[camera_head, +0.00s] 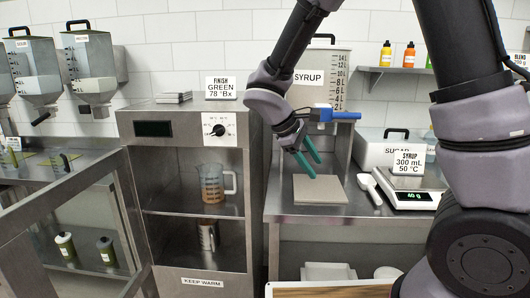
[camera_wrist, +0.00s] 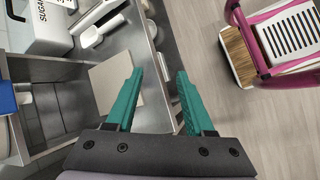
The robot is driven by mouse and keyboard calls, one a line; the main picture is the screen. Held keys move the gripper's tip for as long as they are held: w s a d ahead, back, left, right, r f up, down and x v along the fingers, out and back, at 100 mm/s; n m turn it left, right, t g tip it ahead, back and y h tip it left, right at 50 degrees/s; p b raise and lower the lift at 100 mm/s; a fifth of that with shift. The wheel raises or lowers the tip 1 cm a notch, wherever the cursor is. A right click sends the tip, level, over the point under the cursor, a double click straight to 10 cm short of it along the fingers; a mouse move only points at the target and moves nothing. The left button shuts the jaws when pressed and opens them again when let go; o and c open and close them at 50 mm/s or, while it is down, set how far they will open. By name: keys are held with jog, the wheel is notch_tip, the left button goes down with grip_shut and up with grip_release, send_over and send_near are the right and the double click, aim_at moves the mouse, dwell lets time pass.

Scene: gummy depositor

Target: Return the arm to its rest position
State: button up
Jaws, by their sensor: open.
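My gripper (camera_head: 309,160) has green fingers and is open and empty. In the head view it hangs in front of the syrup dispenser (camera_head: 343,88), above and slightly behind the front of a flat beige plate (camera_head: 320,189) on the steel counter. My arm (camera_head: 292,45) reaches down to it from the top, with its thick lower links at the right. In the wrist view the two green fingertips (camera_wrist: 158,84) stand apart with nothing between them, over the counter edge and floor. The beige plate (camera_wrist: 112,80) shows beside the left finger.
The warming cabinet (camera_head: 182,258) stands with its door (camera_head: 60,192) open. A measuring jug (camera_head: 212,187) sits on its upper shelf and a metal cup (camera_head: 208,236) below. A scale (camera_head: 410,196) and white scoop (camera_head: 369,187) lie right of the plate. A pink-framed cart (camera_wrist: 262,62) stands across open floor.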

jog(key=s+d+r+m+t+y, duration=0.2)
jog(key=s+d+r+m+y, duration=0.2)
jog(key=r, duration=0.5)
jog(key=s+d+r+m+t+y, duration=0.3)
jog(key=s+d+r+m, duration=0.4)
jog(key=m, duration=0.4)
notch_tip(320, 180, up, 3)
jog(key=shift+s+d+f+m+y, duration=0.1)
jog(key=shift+s+d+m+y, duration=0.2)
jog(key=shift+d+y, duration=0.5)
jog(key=shift+a, duration=0.2)
